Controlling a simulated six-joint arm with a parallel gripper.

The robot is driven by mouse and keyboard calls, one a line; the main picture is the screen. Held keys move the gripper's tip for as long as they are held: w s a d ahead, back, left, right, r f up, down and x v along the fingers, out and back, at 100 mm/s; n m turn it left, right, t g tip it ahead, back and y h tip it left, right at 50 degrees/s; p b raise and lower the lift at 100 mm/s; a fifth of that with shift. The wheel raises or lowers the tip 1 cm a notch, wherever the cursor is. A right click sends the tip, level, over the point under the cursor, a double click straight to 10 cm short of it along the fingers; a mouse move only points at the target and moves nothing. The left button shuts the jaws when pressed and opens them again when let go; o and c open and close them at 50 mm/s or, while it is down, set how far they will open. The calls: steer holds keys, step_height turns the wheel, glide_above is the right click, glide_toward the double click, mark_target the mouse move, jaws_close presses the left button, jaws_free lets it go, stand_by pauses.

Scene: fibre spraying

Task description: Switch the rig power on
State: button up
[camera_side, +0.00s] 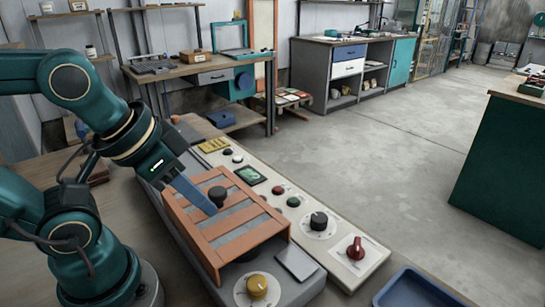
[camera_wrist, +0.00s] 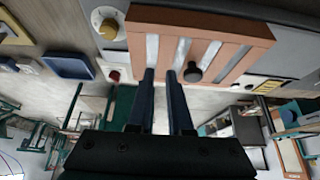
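The control panel (camera_side: 370,262) is a long pale strip on the bench. It carries a red knob (camera_side: 355,247), a black dial (camera_side: 319,220), small red and green buttons (camera_side: 278,190) and a small green screen (camera_side: 250,175). Beside it an orange slatted cover (camera_side: 188,228) lies over a grey unit with a yellow knob (camera_side: 257,285). A black knob (camera_side: 217,194) stands up at the cover. My gripper (camera_side: 209,208) is low over the slats, close beside this knob. In the wrist view its fingers (camera_wrist: 160,74) are apart with nothing between them; the black knob (camera_wrist: 193,72) is outside them. I cannot read which control is the power.
A blue tray (camera_side: 415,290) stands at the front right of the panel. A flat grey plate (camera_side: 295,262) lies between the cover and the panel. Workbenches and shelves stand at the back, and a green cabinet (camera_side: 500,170) at the right. The floor between is clear.

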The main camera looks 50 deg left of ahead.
steer(key=shift+o, duration=1.1)
steer(key=shift+r+n, duration=0.1)
steer(key=shift+n, duration=0.5)
steer(key=w+r+n, duration=0.4)
steer(key=w+r, duration=0.2)
steer(key=n+g+y, duration=0.1)
steer(key=n+y, duration=0.1)
steer(key=n, duration=0.1)
glide_above(358, 244)
steer(key=a, duration=0.1)
step_height(358, 244, down, 9)
steer(key=shift+m+g+y, duration=0.3)
steer(key=shift+m+g, duration=0.1)
steer(key=shift+m, duration=0.1)
steer(key=f, duration=0.1)
steer(key=s+d+f, duration=0.1)
steer(key=f, duration=0.1)
steer(key=d+f, duration=0.1)
steer(key=shift+s+f, duration=0.35)
steer(key=shift+f, duration=0.05)
steer(key=shift+s+d+f, duration=0.1)
steer(key=shift+d+f, duration=0.05)
steer(key=shift+f, duration=0.25)
steer(key=shift+x, duration=2.3)
